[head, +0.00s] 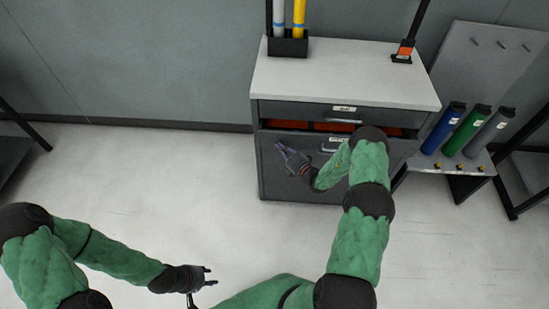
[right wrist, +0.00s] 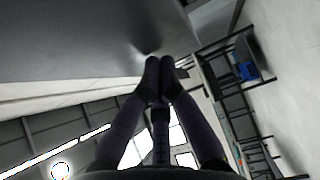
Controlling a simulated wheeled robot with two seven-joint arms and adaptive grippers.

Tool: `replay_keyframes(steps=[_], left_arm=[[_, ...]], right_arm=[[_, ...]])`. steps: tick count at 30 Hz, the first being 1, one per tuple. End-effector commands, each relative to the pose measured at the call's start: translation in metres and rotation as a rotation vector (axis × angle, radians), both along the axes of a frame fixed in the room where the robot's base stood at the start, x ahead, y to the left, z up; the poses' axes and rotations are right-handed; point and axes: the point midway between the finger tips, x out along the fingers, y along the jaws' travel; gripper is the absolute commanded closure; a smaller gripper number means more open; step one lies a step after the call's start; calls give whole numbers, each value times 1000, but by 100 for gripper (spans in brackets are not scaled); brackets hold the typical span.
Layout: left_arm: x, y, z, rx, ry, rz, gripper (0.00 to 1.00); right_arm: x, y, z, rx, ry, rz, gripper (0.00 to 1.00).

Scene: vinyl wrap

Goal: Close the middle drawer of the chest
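The grey chest (head: 275,80) with a white top stands against the wall in the head view. Its middle drawer (head: 268,150) is partly pulled out, with a strip of orange contents (head: 335,127) showing above its front. The drawer's handle (head: 330,150) is partly beside my right forearm, which hides the right part of the front. My right gripper (head: 284,152) is at the left part of the drawer front; its fingertips are together in the right wrist view (right wrist: 158,65), close to a dark surface; contact is unclear. My left gripper (head: 209,276) is open and empty, low over the floor.
The top drawer (head: 300,108) looks shut. A holder (head: 287,47) with rolls and an upright post stand on the chest top. A rack with blue, green and grey rolls (head: 466,131) is to the right. The floor (head: 150,175) left of the chest is clear.

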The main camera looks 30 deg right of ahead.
Motion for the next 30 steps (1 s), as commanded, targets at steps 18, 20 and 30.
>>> replay_keyframes(steps=[18, 20, 30], left_arm=[[0, 0, -31, 0, 0, 0, 60], [0, 0, -31, 0, 0, 0, 60], [0, 0, -30, 0, 0, 0, 60]], right_arm=[[61, -38, 0, -1, -1, -1, 100], [62, -38, 0, -1, -1, -2, 100], [62, -39, 2, -2, -3, -3, 100]])
